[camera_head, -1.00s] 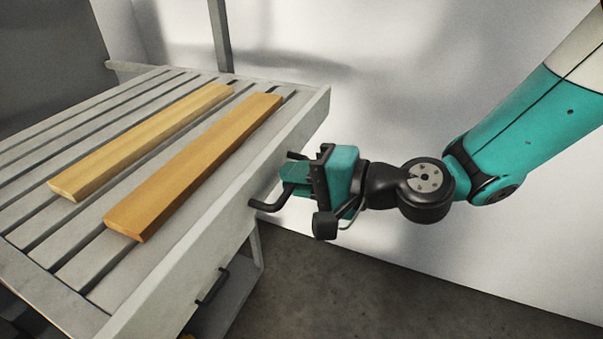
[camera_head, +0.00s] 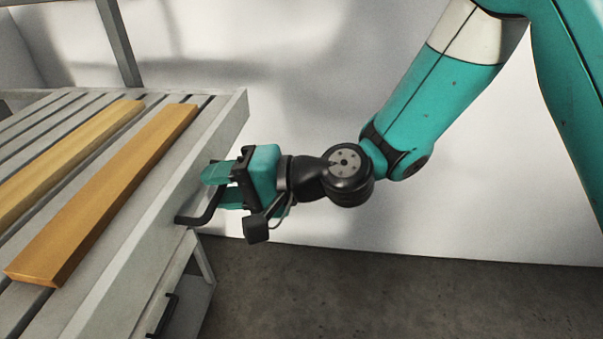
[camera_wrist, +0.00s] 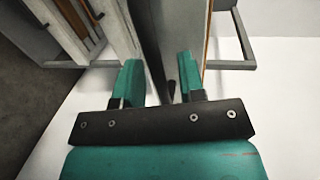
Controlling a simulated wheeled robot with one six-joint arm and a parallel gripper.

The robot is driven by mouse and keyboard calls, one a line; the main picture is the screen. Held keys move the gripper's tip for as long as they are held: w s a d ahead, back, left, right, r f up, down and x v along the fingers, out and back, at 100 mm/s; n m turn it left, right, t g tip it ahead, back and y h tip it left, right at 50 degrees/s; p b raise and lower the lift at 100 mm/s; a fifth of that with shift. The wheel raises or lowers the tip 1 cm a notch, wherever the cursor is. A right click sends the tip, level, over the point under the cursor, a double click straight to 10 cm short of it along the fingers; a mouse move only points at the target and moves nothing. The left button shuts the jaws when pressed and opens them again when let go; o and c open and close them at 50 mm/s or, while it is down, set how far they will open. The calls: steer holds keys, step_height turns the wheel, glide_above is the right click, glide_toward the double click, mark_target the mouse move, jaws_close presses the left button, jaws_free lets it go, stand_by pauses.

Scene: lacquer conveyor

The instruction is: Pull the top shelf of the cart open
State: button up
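The cart's top shelf (camera_head: 120,265) is a grey slatted deck with a pale front panel, at the left of the head view. A black bar handle (camera_head: 203,212) stands out from that panel. My teal gripper (camera_head: 222,184) is at this handle, its fingers pointing toward the panel. Whether a finger touches the handle I cannot tell. Part of the handle is hidden behind the gripper.
Two wooden planks, one lighter (camera_head: 62,150) and one more orange (camera_head: 105,195), lie on the deck. A second black handle (camera_head: 163,316) is lower on the cart. A grey post (camera_head: 120,42) rises behind. A white wall is behind my arm; the concrete floor (camera_head: 330,290) is clear.

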steer(key=b+v, duration=0.7)
steer(key=v, duration=1)
steer(key=s+d+r+n+g+h+p, duration=0.1)
steer(key=s+d+n+g+h+p, duration=0.1)
steer(key=s+d+n+h+p, duration=0.4)
steer(key=s+d+n+h, duration=0.1)
steer(key=s+n+h, duration=0.2)
steer(key=s+h, duration=0.1)
steer(key=shift+s+d+r+g+h+p, duration=0.15)
steer(key=shift+s+d+g+h+p, duration=0.25)
steer(key=shift+h, duration=0.2)
steer(key=shift+a, duration=0.2)
